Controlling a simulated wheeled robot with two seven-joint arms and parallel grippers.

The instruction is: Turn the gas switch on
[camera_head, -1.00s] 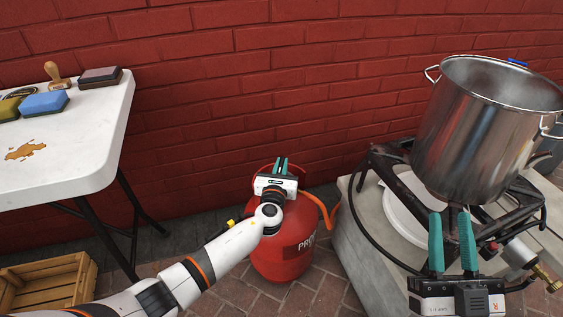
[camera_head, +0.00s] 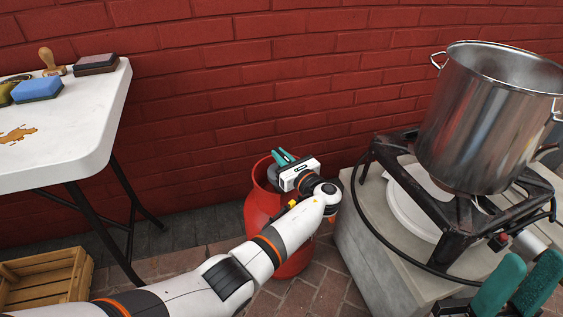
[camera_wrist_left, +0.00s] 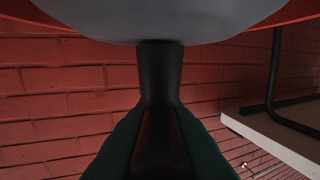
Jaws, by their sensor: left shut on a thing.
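The red gas cylinder (camera_head: 262,208) stands on the bricks by the wall, partly hidden by my left arm. My left gripper (camera_head: 282,157) is at its top, tilted to the left. In the left wrist view, its teal fingers (camera_wrist_left: 160,140) are shut on a black stem (camera_wrist_left: 160,75), which I take to be the gas switch. The stem joins a rounded grey part (camera_wrist_left: 160,20). The switch is too hidden in the head view to read its position. My right gripper (camera_head: 520,285) is at the lower right, its fingers apart and empty, partly cut off.
A steel pot (camera_head: 485,125) stands on a black burner frame (camera_head: 440,215) over a concrete block (camera_head: 375,250). A black hose loops beside it. A white table (camera_head: 80,125) with sponges and a stamp is at the left, a wooden crate (camera_head: 50,285) below.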

